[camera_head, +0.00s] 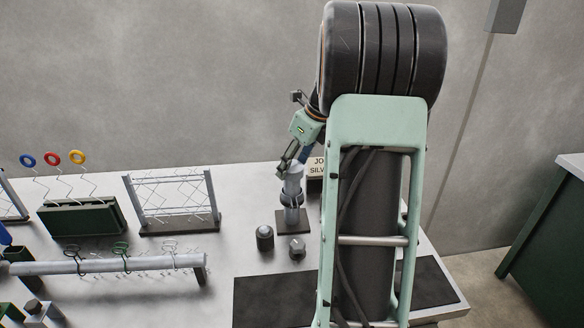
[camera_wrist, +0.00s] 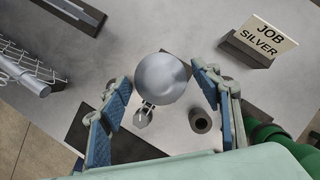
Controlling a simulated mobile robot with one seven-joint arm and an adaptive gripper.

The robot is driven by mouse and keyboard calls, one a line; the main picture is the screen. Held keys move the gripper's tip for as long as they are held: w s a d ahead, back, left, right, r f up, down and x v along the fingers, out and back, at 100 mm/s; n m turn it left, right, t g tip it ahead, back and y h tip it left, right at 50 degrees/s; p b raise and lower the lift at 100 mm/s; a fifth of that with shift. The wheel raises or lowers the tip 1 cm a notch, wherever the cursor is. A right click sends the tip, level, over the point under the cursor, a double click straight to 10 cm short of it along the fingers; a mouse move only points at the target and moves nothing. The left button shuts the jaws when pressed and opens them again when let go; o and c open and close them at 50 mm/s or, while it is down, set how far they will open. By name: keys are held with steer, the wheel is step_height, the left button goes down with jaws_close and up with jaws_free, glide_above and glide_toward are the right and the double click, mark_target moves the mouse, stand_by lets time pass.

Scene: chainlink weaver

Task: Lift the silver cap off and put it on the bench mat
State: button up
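The silver cap (camera_wrist: 162,78) is a smooth, round-topped silver piece seen from above in the wrist view. In the head view it shows at the top of an upright silver post (camera_head: 292,196) on a dark base. My gripper (camera_head: 285,163) is above and beside the top of the post. In the wrist view my gripper (camera_wrist: 160,82) is open, one blue-padded finger on each side of the cap, with visible gaps. The dark bench mat (camera_head: 268,300) lies at the front of the bench, partly hidden behind my arm. The cap's lower edge is hidden from above.
A JOB SILVER sign (camera_wrist: 263,40) stands just right of the post. A dark cylinder (camera_head: 265,238) and a silver nut-like piece (camera_head: 297,248) stand in front. A wire rack (camera_head: 172,196) and a long silver bar (camera_head: 105,264) with hooks are at left.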

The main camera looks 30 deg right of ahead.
steer(key=c, duration=0.9)
steer(key=shift+r, duration=0.1)
steer(key=shift+r, duration=0.6)
steer(key=shift+s+a+r+b, duration=0.15)
steer(key=shift+s+a+r, duration=0.85)
steer(key=shift+s+r, duration=1)
steer(key=shift+s+a+r+b, duration=0.1)
steer(key=shift+s+a+r, duration=0.95)
steer(key=shift+s+r, duration=0.9)
steer(key=shift+s+a+r+b, duration=0.15)
steer(key=shift+s+a+r, duration=0.85)
steer(key=shift+s+r, duration=1)
